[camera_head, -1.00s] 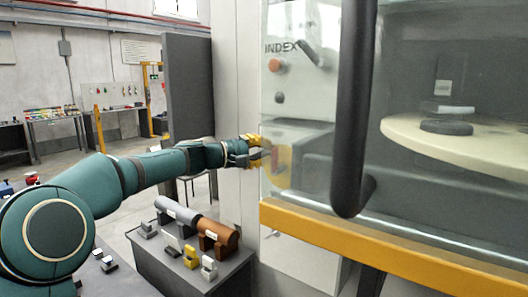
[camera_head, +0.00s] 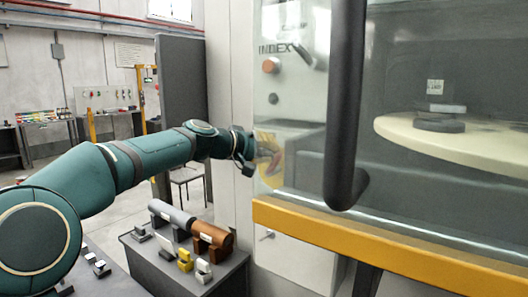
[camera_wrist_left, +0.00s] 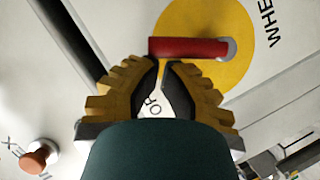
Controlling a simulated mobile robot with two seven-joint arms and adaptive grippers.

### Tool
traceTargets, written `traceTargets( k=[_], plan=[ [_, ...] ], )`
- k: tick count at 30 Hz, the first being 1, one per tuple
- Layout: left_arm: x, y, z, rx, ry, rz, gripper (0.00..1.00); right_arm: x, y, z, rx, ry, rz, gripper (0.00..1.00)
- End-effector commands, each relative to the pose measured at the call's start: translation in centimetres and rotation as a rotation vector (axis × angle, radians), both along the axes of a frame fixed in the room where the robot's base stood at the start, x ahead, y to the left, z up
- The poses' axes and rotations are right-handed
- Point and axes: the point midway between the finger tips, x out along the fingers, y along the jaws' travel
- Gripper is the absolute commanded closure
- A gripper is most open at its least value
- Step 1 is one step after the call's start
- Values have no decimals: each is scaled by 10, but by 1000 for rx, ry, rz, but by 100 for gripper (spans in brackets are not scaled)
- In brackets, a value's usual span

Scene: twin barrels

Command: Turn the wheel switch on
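The wheel switch is a red handle (camera_wrist_left: 188,48) on a yellow disc (camera_wrist_left: 215,25), with its grey pivot at the handle's right end in the left wrist view. Black lettering starting "WHE" stands beside it on the pale panel. My left gripper (camera_wrist_left: 163,64) has yellow ribbed fingers with black pads. Its tips are close together with a narrow empty gap, just below the left end of the handle; I cannot tell whether they touch it. In the head view the disc (camera_head: 266,170) shows faintly at the machine's left side, with the gripper partly hidden there. My right gripper is not in view.
An orange button (camera_head: 270,65) is above the switch, by the "INDEX" label. A black vertical door handle (camera_head: 343,110) and a yellow rail (camera_head: 370,245) are to the right. A grey table (camera_head: 170,270) with two barrels (camera_head: 213,235) stands below my left arm.

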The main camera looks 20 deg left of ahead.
Motion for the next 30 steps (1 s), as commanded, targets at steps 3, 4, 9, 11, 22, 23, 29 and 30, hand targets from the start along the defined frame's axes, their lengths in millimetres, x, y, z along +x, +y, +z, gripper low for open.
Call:
traceTargets(
  k=[3, 4, 9, 11, 22, 23, 29, 30],
  plan=[
    [-3, -9, -1, 105, -38, -3, 100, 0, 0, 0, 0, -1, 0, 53],
    [-3, -10, -1, 132, -48, -4, 100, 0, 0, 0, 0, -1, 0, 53],
    [-7, -20, -3, 284, -103, -5, 100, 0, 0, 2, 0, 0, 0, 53],
    [-8, -23, -4, 336, -122, -5, 100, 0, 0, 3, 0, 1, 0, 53],
    [-14, -38, -14, 647, -236, -4, 100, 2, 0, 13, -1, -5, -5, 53],
    [-14, -39, -16, 668, -242, -4, 100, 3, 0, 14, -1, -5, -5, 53],
    [-15, -43, -23, 777, -282, -3, 100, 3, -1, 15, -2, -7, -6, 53],
    [-15, -42, -24, 772, -280, -1, 100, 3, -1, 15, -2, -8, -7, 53]
  ],
)
